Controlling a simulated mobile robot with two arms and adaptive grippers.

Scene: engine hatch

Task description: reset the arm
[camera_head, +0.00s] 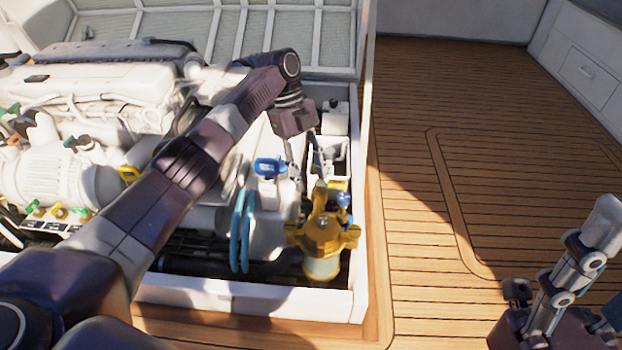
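My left arm reaches from the lower left across the open engine hatch. My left gripper (305,163) points down over the right part of the hatch, behind the brass-coloured strainer (322,232). Its thin dark fingers look apart, with nothing seen between them. The small fittings beneath it partly hide behind the fingers. My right gripper (575,262) is at the lower right, above the wooden deck, with a grey-tipped finger pointing up. The picture's edge cuts it off, so its opening cannot be judged.
The hatch holds a white engine (100,85), a white tank with a blue cap (268,167), blue hoses (242,232) and yellow and green valve handles. A white rim (250,300) frames it. The wooden deck (450,110) to the right is clear. White cabinets (585,70) stand at the far right.

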